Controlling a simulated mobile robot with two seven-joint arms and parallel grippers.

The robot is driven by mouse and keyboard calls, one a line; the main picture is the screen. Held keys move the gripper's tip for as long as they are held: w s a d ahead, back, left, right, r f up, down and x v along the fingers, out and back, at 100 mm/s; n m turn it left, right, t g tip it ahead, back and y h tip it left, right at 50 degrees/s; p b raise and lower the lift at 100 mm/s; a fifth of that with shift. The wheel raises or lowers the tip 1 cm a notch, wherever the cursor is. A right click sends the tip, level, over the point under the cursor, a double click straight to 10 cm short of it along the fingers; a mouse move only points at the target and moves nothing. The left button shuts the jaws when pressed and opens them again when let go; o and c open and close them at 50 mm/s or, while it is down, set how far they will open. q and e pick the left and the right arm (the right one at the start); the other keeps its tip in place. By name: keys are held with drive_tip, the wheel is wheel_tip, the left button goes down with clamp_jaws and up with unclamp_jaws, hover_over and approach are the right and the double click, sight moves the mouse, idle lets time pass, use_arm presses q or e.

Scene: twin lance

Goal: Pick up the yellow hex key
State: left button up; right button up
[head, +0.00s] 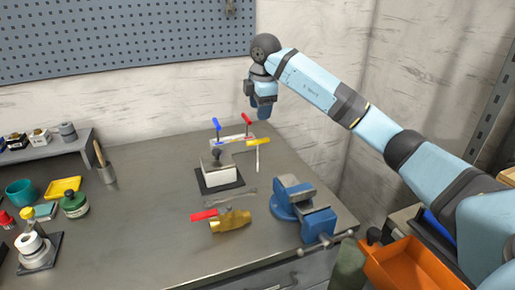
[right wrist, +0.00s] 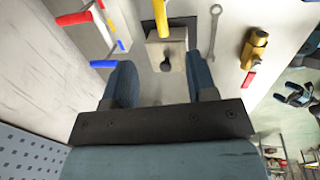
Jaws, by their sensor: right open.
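The yellow hex key (head: 258,142) has a yellow cross handle and a thin pale shaft pointing toward the front of the bench. It is just right of a small rack (head: 232,139) that holds a blue-handled key (head: 217,123) and a red-handled key (head: 247,118). In the right wrist view the yellow handle (right wrist: 160,15) shows at the top edge, partly cut off. My right gripper (head: 263,109) is open and empty, above and behind the yellow key, apart from it. In the wrist view its fingers (right wrist: 161,80) are spread. My left gripper is not in view.
A pale block with a black knob (head: 219,174) stands in front of the rack. An orange bin (head: 410,265) is at the lower right.

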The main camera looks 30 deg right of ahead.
sight(258, 141)
drive_tip(key=f, duration=0.5)
drive_tip(key=w+f, duration=0.1)
drive_tip(key=f, duration=0.1)
drive_tip(key=shift+d+f+b, duration=0.1)
drive_tip(key=shift+f+b, duration=0.05)
drive_tip(key=shift+b, duration=0.15)
drive_tip(key=shift+w+d+f+b, duration=0.15)
drive_tip(key=shift+w+f, duration=0.1)
drive_tip(key=shift+f, duration=0.7)
drive_tip(key=shift+w+d+f+b, duration=0.1)
drive_tip(key=shift+w+f, duration=0.1)
drive_tip(key=shift+f, duration=0.7)
drive_tip(key=shift+w+d+f+b, duration=0.15)
drive_tip(key=shift+w+f, duration=0.1)
drive_tip(key=shift+f, duration=0.7)
drive_tip(key=shift+a, duration=0.1)
clamp_jaws()
drive_tip(key=shift+r, duration=0.15)
wheel_tip(258, 141, up, 20)
drive_tip(key=p, duration=0.2)
